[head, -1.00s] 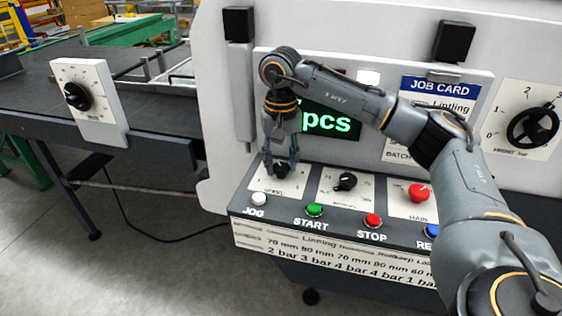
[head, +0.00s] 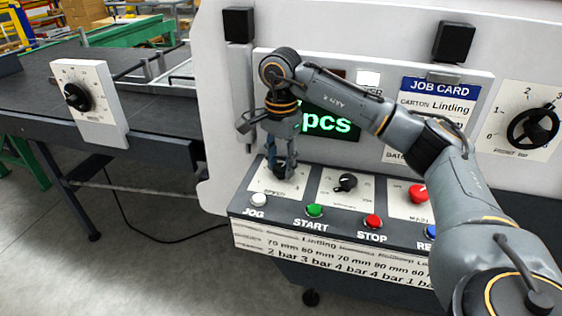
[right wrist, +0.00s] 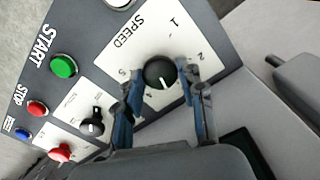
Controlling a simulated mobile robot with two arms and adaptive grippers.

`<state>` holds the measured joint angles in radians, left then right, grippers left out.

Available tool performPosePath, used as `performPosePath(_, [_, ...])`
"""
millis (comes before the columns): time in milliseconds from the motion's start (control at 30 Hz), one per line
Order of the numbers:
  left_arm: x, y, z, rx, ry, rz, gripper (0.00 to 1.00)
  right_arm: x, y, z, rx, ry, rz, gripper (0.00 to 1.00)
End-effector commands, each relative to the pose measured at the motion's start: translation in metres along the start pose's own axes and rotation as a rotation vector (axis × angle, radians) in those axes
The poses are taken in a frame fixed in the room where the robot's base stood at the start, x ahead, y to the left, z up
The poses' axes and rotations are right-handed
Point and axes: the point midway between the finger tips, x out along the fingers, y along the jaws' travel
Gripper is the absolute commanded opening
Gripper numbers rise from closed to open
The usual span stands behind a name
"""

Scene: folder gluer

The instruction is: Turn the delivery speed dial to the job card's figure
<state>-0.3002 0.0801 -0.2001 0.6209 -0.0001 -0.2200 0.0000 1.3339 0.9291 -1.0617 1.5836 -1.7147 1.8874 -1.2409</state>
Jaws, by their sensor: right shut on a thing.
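The dark SPEED dial (right wrist: 160,73) sits on a white plate at the left end of the control panel; figures 1, 2 and 5 show around it in the right wrist view. My right gripper (head: 281,172) points down at this dial in the head view and largely covers it. In the right wrist view its blue-grey fingers stand on either side of the dial, shut on it. The job card (head: 437,86) is at the upper right; "CARTON Lintling" reads, but my right arm hides the lines below. My left gripper is not in view.
A smaller black selector (head: 346,182) and a red MAIN knob (head: 419,193) are right of the dial. JOG, START (head: 314,210) and STOP (head: 372,221) buttons line the front edge.

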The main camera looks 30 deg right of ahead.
Motion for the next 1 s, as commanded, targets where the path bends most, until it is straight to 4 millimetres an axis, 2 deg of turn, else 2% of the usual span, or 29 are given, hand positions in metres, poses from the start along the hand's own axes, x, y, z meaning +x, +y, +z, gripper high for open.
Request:
performPosePath(600, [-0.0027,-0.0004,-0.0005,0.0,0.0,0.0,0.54,0.0001,0.0001,0.0,0.542,0.001,0.0,0.07])
performPosePath(1000, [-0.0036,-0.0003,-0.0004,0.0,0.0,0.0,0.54,-0.0002,-0.0001,0.0,0.714,0.0,-0.001,0.07])
